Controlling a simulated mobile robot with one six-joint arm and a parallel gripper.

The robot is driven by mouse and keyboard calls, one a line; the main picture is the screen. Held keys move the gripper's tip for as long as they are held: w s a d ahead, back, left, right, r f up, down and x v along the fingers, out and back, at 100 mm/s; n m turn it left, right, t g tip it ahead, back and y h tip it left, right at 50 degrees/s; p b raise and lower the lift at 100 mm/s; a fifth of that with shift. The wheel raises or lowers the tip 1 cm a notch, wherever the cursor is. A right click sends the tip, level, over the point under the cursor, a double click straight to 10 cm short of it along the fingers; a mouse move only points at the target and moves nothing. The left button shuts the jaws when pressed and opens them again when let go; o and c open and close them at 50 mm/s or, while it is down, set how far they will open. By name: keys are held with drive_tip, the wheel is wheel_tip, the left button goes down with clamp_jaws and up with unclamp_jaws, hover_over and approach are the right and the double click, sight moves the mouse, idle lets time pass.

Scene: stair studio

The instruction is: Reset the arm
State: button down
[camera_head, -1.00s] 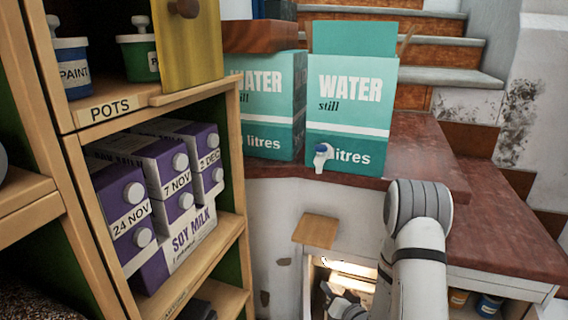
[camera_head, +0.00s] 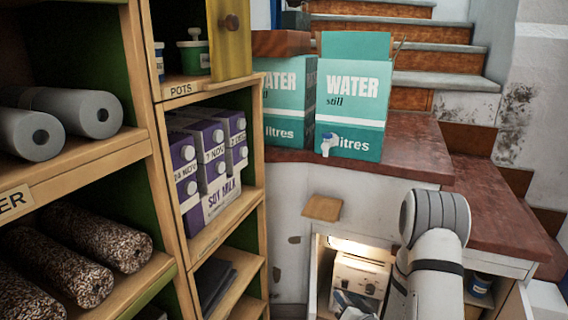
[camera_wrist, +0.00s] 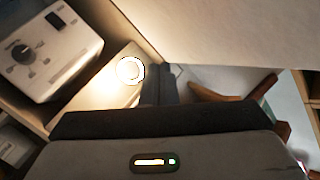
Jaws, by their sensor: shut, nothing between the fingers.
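My arm (camera_head: 432,255) reaches down at the lower right of the head view, in front of the lit lower compartment. My gripper shows in the wrist view (camera_wrist: 159,85) with its dark fingers together and nothing between them. In the head view its fingertips are hard to make out near the bottom edge. In the wrist view a cream appliance (camera_wrist: 45,45) with a dial stands to the left of the fingers, apart from them. A bright round lamp (camera_wrist: 130,70) shows just left of the fingertips.
A shelf unit on the left holds rolls (camera_head: 90,110) and soy milk cartons (camera_head: 208,165). Two water boxes, one in front (camera_head: 350,105), stand on the red-brown ledge (camera_head: 420,155). A small wooden flap (camera_head: 322,208) sticks out above the lit compartment. Stairs (camera_head: 440,95) rise behind.

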drive_tip(key=s+d+r+n+g+h+p, duration=0.1)
drive_tip(key=r+g+h+p, duration=0.1)
drive_tip(key=r+p, duration=0.8)
drive_tip(key=s+d+r+g+h+p, duration=0.15)
drive_tip(key=r+p, duration=0.35)
drive_tip(key=r, duration=0.8)
drive_tip(key=s+d+r+n+g+h+p, duration=0.1)
drive_tip(key=s+r+g+h+p, duration=0.15)
drive_tip(key=r+p, duration=0.75)
drive_tip(key=s+a+r+g+p, duration=0.2)
drive_tip(key=s+r+g+p, duration=0.1)
drive_tip(key=s+r+p, duration=0.4)
drive_tip(key=s+a+r+n+g+p, duration=0.1)
drive_tip(key=s+a+r+g+p, duration=0.1)
drive_tip(key=s+r+p, duration=0.6)
drive_tip(key=s+r, duration=0.3)
drive_tip(key=r, duration=0.3)
drive_tip(key=s+r+g, duration=0.1)
drive_tip(key=s+r, duration=0.2)
drive_tip(key=r, duration=0.4)
drive_tip(key=shift+s+a+r+g, duration=0.25)
drive_tip(key=shift+r+g, duration=0.05)
